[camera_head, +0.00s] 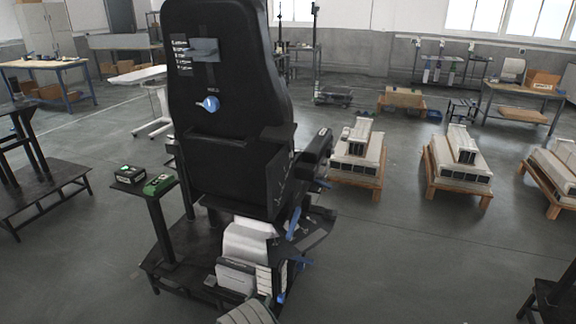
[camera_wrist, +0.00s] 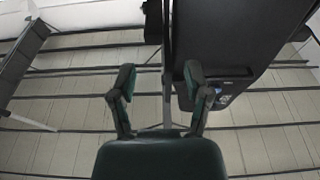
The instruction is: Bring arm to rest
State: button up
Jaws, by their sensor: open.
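My gripper (camera_wrist: 160,78) shows in the wrist view with its two dark green fingers apart and nothing between them. A thin upright bar stands behind the gap between the fingers. I cannot make out my gripper in the head view. A tall black column (camera_head: 226,85) with a rounded top stands close in front in the head view, with blue knobs on it. A large dark panel (camera_wrist: 235,35) fills the upper right of the wrist view, behind the right finger; whether they touch I cannot tell.
A small stand beside the column holds a black box (camera_head: 130,174) and a green box (camera_head: 159,184). Wooden pallets (camera_head: 355,180) with pale loads stand at the right. A dark low bench (camera_head: 45,195) is at the left. Grey floor (camera_head: 400,260) is open at the lower right.

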jog(key=w+d+r+g+y, duration=0.15)
jog(key=w+r, duration=0.25)
jog(key=r, duration=0.4)
jog(key=w+r+g+y, duration=0.1)
jog(key=w+r+y, duration=0.3)
jog(key=r, duration=0.5)
jog(key=s+d+r+n+g+y, duration=0.1)
jog(key=s+d+r+g+y, duration=0.15)
jog(key=r, duration=0.55)
jog(key=s+d+r+n+g+y, duration=0.1)
jog(key=s+d+r, duration=0.25)
jog(key=r, duration=0.45)
jog(key=s+d+r+n+g, duration=0.1)
jog(key=s+d+r+g, duration=0.1)
jog(key=s+d+r, duration=0.35)
jog(key=s+d+r+n+g, duration=0.1)
jog(key=s+d+r+g, duration=0.15)
jog(key=s, duration=0.65)
jog(key=s+d+f+g+h, duration=0.1)
jog(key=s+d, duration=0.3)
jog(key=s, duration=0.6)
jog(key=s+d+f+g+h, duration=0.1)
jog(key=s+d, duration=0.4)
jog(key=s, duration=0.6)
jog(key=shift+s+f+g, duration=0.25)
jog(key=shift+f+g, duration=0.2)
jog(key=shift+g, duration=0.2)
